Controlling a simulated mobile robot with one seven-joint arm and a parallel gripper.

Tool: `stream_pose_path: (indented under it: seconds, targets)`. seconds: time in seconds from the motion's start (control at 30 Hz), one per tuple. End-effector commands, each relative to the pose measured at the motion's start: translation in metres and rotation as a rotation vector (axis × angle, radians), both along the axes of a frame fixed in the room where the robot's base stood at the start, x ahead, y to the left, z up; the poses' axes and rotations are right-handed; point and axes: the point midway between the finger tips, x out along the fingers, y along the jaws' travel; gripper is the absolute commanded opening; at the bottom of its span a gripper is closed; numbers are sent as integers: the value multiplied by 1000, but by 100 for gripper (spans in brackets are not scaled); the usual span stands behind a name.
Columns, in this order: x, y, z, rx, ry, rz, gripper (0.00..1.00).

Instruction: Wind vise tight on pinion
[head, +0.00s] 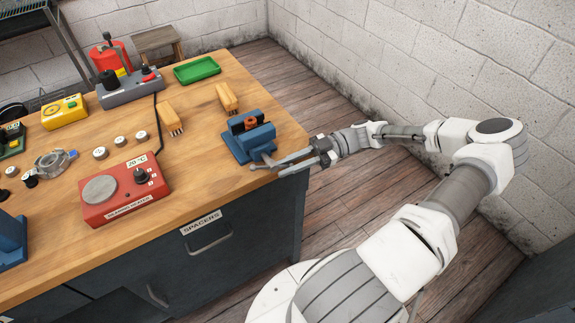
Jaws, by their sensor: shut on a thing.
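A blue vise (238,146) stands on the workbench near its right front corner. A small orange-brown part (250,122), likely the pinion, sits upright between dark jaw faces; I cannot tell how tightly they press on it. My gripper (262,164) reaches in from the right at the vise's front end, low beside the bench edge. It is shut on the vise handle (268,158), which is mostly hidden by the fingers.
A red bearing heater (123,190) with a dial stands left of the vise. Two wooden-handled brushes (170,116) (227,98) lie behind it. A green tray (197,70) and a grey control box (130,88) are farther back. The floor right of the bench is clear.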

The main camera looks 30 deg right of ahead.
Motion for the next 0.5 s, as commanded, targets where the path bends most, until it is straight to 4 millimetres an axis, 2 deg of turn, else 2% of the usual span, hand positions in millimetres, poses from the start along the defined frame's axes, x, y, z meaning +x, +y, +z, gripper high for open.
stream_pose_path:
  seconds: [0.03,0.13,0.5]
  targets:
    - [-1,1,-2,-3,1,1,24]
    - [0,1,-2,-3,1,2,41]
    - [0,-4,-1,-2,0,1,41]
